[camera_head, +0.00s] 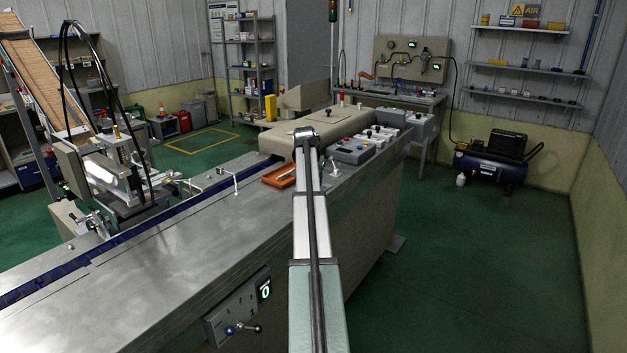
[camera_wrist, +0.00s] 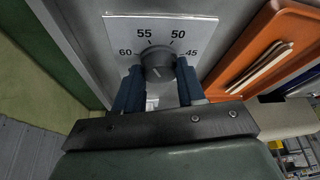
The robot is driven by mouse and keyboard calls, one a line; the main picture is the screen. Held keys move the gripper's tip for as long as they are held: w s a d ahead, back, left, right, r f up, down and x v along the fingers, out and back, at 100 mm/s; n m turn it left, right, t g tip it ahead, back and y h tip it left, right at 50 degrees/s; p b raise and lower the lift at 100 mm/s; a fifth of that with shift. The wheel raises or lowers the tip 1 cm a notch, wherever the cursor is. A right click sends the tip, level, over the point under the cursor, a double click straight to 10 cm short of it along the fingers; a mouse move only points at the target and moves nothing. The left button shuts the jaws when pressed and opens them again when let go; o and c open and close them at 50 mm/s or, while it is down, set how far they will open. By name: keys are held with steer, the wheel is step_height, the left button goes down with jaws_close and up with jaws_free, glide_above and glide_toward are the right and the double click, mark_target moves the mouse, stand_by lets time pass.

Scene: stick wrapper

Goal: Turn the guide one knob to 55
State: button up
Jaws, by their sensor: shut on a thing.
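The guide one knob (camera_wrist: 158,60) is a dark round knob on a pale dial plate (camera_wrist: 200,28) in the wrist view. The plate shows 60, 55, 50 and 45 from left to right around it. My gripper (camera_wrist: 159,74) has its two blue fingers on either side of the knob, shut on it. I cannot clearly make out the knob's pointer or which number it faces. In the head view my arm reaches out over the machine's metal top, and the knob and fingers cannot be made out there.
An orange tray (camera_wrist: 248,48) with pale sticks (camera_wrist: 262,67) lies just right of the dial; it also shows in the head view (camera_head: 271,180). A grey control box (camera_head: 352,151) stands right of my arm. A panel with a green display (camera_head: 265,290) is on the machine's side.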

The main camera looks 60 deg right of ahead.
steer(key=shift+m, duration=0.3)
steer(key=o, duration=1.1)
steer(key=shift+c, duration=0.2)
steer(key=shift+r, duration=0.1)
steer(key=v, duration=1.3)
steer(key=shift+a+r, duration=0.25)
steer(key=shift+w, duration=0.1)
